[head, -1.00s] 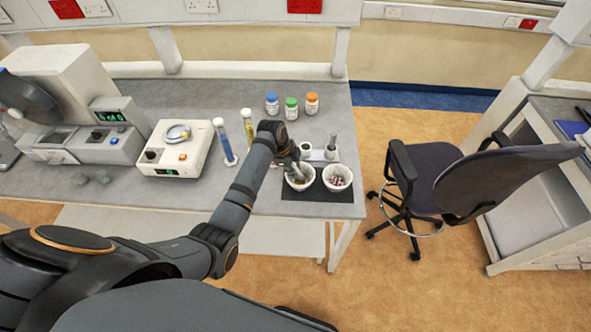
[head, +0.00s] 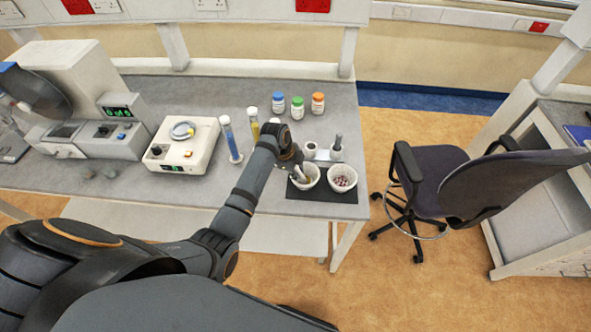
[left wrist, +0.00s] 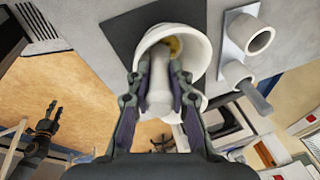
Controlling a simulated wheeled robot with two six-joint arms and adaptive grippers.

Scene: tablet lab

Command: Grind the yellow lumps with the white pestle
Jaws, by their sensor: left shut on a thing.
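My left gripper (head: 296,170) is over the left white mortar (head: 314,182) at the bench's front edge. In the left wrist view my left gripper (left wrist: 160,90) is shut on the white pestle (left wrist: 158,75), whose lower end is inside the mortar (left wrist: 200,52). A bit of the yellow lumps (left wrist: 175,46) shows beside the pestle; the rest is hidden. Whether the pestle touches the mortar's bottom cannot be told. My right gripper (left wrist: 46,120) shows small over the floor in the left wrist view, its opening unclear.
A second mortar (head: 342,187) with pink and white lumps stands just right. Behind is a white holder (head: 322,155) with a grey-handled pestle (head: 338,143). Two cylinders, one blue (head: 230,139), stand left. Three capped bottles (head: 297,108) stand farther back.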

